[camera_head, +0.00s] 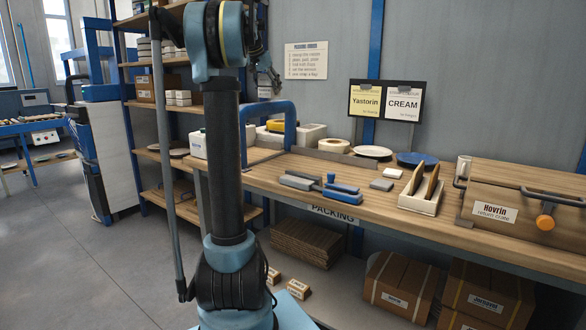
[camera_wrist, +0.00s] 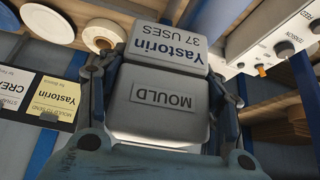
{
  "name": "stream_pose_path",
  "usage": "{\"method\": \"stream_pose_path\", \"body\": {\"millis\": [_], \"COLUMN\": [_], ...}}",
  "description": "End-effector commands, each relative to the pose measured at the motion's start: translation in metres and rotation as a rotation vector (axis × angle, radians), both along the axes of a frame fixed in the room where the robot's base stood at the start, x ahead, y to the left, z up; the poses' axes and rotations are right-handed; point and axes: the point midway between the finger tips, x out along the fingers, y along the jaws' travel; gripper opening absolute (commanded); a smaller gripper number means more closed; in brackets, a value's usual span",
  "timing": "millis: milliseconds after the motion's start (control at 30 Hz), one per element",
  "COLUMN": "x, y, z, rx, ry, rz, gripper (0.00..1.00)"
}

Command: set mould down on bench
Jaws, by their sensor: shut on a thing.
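My gripper (camera_wrist: 160,78) is shut on a pale grey mould (camera_wrist: 165,93), with a dark finger on each side of it. The mould carries the words MOULD and Yastorin 37 USES, upside down in the wrist view. The wooden packing bench (camera_head: 322,165) runs along the wall, below and right of my gripper. The mould appears clear of the bench.
Yastorin (camera_head: 366,102) and CREAM (camera_head: 404,103) cards stand at the bench's back. Round plates (camera_head: 372,151), grey-and-blue tools (camera_head: 300,181), a wooden rack (camera_head: 420,200) and a Hovrin return crate (camera_head: 520,200) occupy the bench. Bare wood lies between them. A blue tubular frame (camera_head: 270,107) rises at its left end.

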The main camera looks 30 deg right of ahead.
Motion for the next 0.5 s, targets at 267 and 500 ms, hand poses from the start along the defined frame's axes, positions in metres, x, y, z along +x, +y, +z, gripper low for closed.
{"method": "stream_pose_path", "body": {"millis": [267,500], "x": [-0.040,-0.062], "y": [-0.056,-0.059], "z": [-0.055,-0.124], "rx": [0.001,0.002], "ry": [0.000,0.000], "rz": [-0.110,-0.110], "gripper": [0.00,0.00]}}
